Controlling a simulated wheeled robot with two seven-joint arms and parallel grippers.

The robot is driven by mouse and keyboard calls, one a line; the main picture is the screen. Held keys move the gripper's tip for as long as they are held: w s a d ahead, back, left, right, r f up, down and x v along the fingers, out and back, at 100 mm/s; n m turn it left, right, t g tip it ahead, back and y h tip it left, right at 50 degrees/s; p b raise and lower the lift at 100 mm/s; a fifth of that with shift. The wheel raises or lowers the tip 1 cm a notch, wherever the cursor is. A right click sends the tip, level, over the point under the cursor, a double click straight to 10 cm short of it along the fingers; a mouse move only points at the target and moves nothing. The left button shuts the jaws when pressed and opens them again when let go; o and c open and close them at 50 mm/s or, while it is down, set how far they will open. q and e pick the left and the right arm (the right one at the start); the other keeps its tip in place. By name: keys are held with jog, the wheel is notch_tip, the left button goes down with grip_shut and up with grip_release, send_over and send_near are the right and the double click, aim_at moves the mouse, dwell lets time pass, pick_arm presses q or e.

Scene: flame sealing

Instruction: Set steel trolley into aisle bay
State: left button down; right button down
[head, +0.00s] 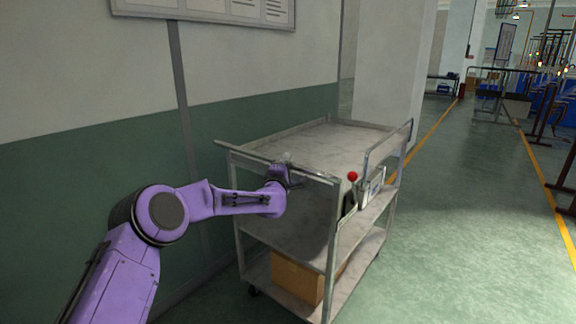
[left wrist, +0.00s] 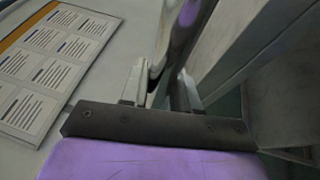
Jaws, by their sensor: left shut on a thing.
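The steel trolley (head: 345,138) stands beside the wall in the head view, with a bare top, a middle shelf and a bottom shelf. My left gripper (head: 288,172) is at its near end rail and is shut on the trolley's handle bar. The left wrist view shows the two fingers (left wrist: 160,92) close up with a pale metal bar between them. The exact contact is partly hidden by the wrist. My right gripper is in neither view. I cannot make out a marked bay.
A cardboard box (head: 297,278) sits on the trolley's bottom shelf. A device with a red knob (head: 352,176) is at its right side. A green and white wall (head: 80,165) runs along the left, and a pale pillar (head: 385,75) stands behind. Open floor (head: 465,215) lies to the right.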

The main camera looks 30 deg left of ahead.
pick_arm(q)
jog(key=shift+r, duration=0.2)
jog(key=c, duration=0.9)
grip_release()
jog(key=shift+w+f, duration=0.2)
jog(key=shift+f, duration=0.05)
jog(key=b+v, duration=0.2)
jog(key=v, duration=0.8)
jog(key=shift+s+f, duration=0.15)
jog(key=shift+s, duration=0.15)
